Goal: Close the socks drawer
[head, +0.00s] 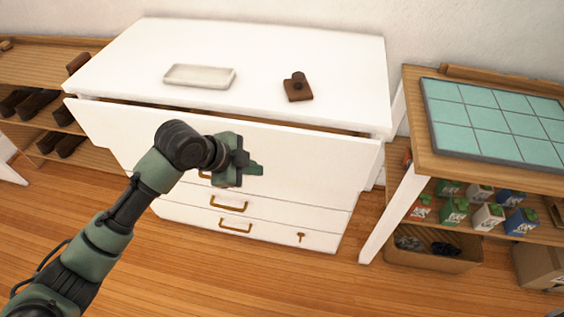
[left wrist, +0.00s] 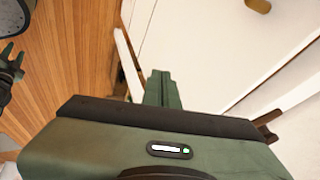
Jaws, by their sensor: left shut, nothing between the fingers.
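The white dresser (head: 250,50) stands against the wall. Its wide top drawer (head: 310,155) is pulled out a little, with a narrow dark gap between its front and the dresser top. No socks show, so I cannot tell from its contents that it is the socks drawer. My left gripper (head: 258,169) is shut and empty, in front of the white drawer front. Whether it touches the front is unclear. In the left wrist view its closed green fingers (left wrist: 160,88) point toward white panels.
Lower drawers have brass handles (head: 235,227), and a small key-like piece (head: 301,237) sits at lower right. A white tray (head: 200,76) and a brown object (head: 297,88) lie on top. A wooden shelf unit with a tiled top (head: 495,120) stands right, a shoe rack (head: 35,65) left.

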